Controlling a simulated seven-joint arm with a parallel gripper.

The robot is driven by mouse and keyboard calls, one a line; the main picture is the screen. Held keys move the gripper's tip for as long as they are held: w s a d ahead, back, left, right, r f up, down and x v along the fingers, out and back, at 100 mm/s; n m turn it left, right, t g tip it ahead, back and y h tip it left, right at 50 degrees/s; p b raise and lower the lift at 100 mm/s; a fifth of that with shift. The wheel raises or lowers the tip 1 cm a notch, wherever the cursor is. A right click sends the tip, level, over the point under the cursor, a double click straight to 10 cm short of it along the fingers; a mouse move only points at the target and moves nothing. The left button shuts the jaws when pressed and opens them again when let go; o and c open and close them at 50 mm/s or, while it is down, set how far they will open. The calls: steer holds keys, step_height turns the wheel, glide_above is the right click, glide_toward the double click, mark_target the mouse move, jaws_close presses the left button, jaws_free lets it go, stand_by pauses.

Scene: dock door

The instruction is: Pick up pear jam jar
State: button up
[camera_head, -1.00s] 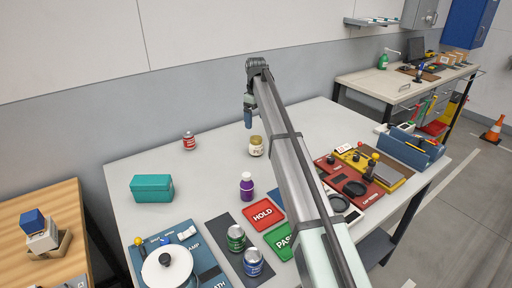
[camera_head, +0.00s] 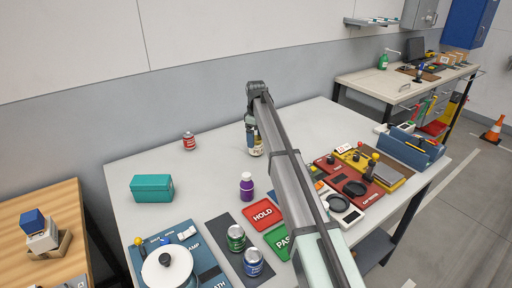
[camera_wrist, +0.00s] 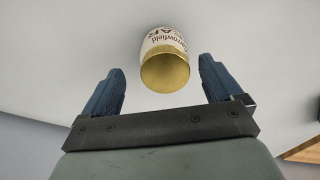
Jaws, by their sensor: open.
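The pear jam jar (camera_head: 256,148) stands upright toward the back of the white table, partly hidden behind my gripper in the head view. In the wrist view the jar (camera_wrist: 163,42) shows a gold lid and a cream label with upside-down lettering, partly readable as "Farrowfield" and "AR". My gripper (camera_wrist: 161,85) is open, with its two blue fingers spread to either side below the jar. The jar appears just beyond the fingertips, apart from both. In the head view my gripper (camera_head: 251,128) is over the jar.
A red jar (camera_head: 189,141) and a teal box (camera_head: 152,188) stand to the left. A purple-labelled jar (camera_head: 246,186), green can (camera_head: 236,238) and blue can (camera_head: 253,262) are in front. A red HOLD mat (camera_head: 264,215) lies nearby. The table around the pear jar is clear.

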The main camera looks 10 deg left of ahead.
mark_target(256, 147)
steer(key=shift+s+d+f, duration=0.1)
steer(key=shift+s+f, duration=0.1)
steer(key=shift+f, duration=1.1)
steer(key=shift+s+f, duration=0.15)
steer(key=shift+f, duration=1.15)
steer(key=c, duration=1.3)
